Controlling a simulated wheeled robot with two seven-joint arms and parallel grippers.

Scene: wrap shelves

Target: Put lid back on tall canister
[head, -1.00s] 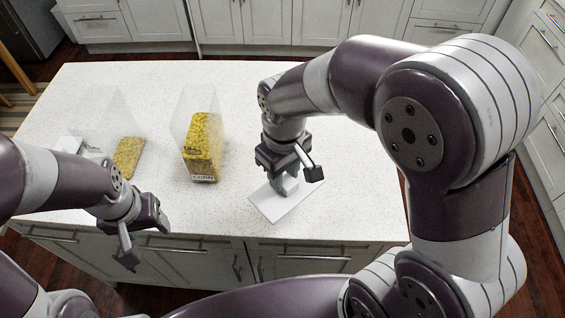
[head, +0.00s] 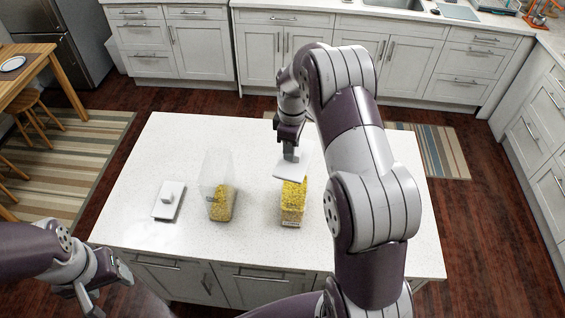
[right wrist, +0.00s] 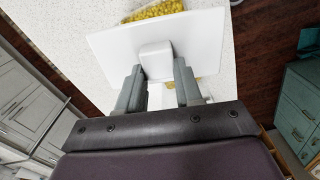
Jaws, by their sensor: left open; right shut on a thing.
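A clear canister with yellow contents (head: 292,213) stands upright on the counter right of centre in the head view. My right gripper (head: 290,155) is above it, shut on the knob of a flat white lid (head: 283,170). The lid covers the canister's top in the head view, so I cannot tell whether they touch. The right wrist view shows the lid (right wrist: 205,35) with its knob (right wrist: 155,58) between the fingers and yellow contents (right wrist: 155,10) beyond the lid's edge. My left gripper (head: 106,286) is open and empty in front of the counter, lower left.
A second clear canister (head: 219,203), partly filled with yellow pieces, stands to the left. Another white lid (head: 168,203) with a knob lies left of it. The white counter (head: 375,235) is otherwise clear. My right arm hides part of its right side.

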